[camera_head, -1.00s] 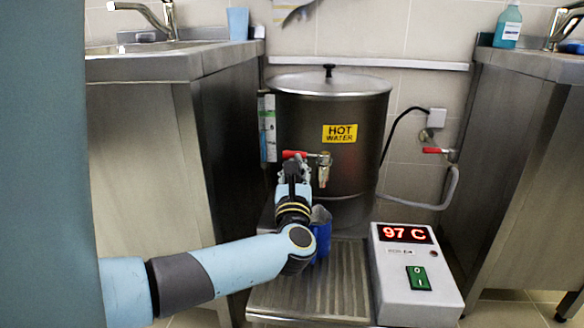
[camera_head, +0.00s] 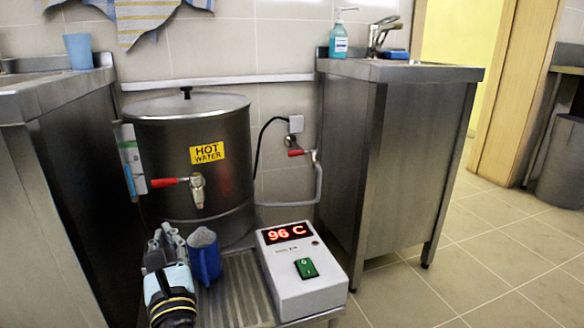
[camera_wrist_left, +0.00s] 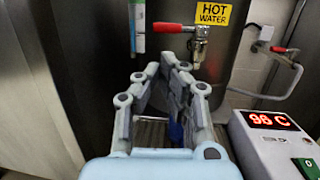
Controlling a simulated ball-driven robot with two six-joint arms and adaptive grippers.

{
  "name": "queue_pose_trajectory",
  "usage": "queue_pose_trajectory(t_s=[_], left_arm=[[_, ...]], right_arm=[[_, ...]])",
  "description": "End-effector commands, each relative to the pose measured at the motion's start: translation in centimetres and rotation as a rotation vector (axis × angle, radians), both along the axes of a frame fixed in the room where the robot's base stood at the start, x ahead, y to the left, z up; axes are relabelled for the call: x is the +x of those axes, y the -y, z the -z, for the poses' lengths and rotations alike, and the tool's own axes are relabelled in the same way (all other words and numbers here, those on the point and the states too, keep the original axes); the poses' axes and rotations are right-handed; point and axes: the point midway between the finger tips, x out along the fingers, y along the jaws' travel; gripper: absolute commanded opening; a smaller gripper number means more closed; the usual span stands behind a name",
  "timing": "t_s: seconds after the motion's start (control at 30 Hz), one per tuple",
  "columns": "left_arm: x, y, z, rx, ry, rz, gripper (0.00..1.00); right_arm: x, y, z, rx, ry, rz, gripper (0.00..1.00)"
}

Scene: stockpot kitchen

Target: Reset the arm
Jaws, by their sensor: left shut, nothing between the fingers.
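My left gripper (camera_head: 165,240) is shut and empty, low in front of the hot water pot (camera_head: 150,160). It is below the tap (camera_head: 197,190) and its red lever (camera_head: 170,182), apart from both. In the left wrist view the gripper's fingers (camera_wrist_left: 172,68) come together in the middle, just below the red lever (camera_wrist_left: 173,28). A blue mug (camera_head: 205,258) stands on the ribbed tray (camera_head: 238,292), right beside the gripper. In the wrist view the fingers hide most of the mug. My right gripper is not in view.
A control box (camera_head: 302,270) with a red display reading 96 C and a green switch stands right of the mug. Steel counters flank the pot, the right one (camera_head: 400,160) bearing a soap bottle (camera_head: 338,40). Tiled floor (camera_head: 470,260) is clear at the right.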

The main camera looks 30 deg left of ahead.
Motion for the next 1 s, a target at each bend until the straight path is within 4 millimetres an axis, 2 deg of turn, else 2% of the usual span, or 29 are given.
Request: queue_pose_trajectory(t_s=[0.13, 0.2, 0.23, 0.37, 0.47, 0.53, 0.6, 0.7, 0.8, 0.93, 0.97, 1.0], left_arm=[[-0.8, 0.0, 0.6, 0.002, -0.021, 0.001, 0.0], [-2.5, -0.2, 1.4, 0.013, -0.056, 0.005, 0.0], [-3.1, 0.2, 1.2, 0.042, -0.075, 0.033, 0.0], [-1.4, 4.9, 1.7, 0.276, -0.346, 0.296, 0.0], [-0.8, 9.6, 3.8, 0.559, -0.63, 0.518, 0.0], [-1.4, 12.8, 6.1, 0.8, -0.835, 0.678, 0.0], [-2.9, 15.5, 8.9, 1.073, -1.034, 0.837, 0.0], [-6.4, 17.7, 13.0, 1.483, -1.279, 1.064, 0.0], [-10.1, 18.0, 15.9, 1.839, -1.439, 1.263, 0.0], [-14.2, 17.1, 18.0, 2.192, -1.542, 1.483, 0.0], [-15.0, 16.8, 18.3, -2.261, 1.553, -1.529, 0.0], [-16.0, 16.3, 18.6, -2.204, 1.467, -1.496, 0.0]], right_arm=[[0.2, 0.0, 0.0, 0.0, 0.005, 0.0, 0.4], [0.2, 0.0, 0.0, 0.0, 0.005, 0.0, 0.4], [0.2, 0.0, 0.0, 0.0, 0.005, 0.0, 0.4], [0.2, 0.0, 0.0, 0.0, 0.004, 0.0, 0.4], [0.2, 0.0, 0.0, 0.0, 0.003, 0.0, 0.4], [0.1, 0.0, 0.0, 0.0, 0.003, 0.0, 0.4], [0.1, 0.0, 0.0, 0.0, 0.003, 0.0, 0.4], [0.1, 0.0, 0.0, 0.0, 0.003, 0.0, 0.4], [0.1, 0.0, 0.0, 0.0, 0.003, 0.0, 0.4], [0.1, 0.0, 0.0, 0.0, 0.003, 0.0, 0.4], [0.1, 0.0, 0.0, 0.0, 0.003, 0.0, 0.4], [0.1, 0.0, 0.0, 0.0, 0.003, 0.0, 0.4]])
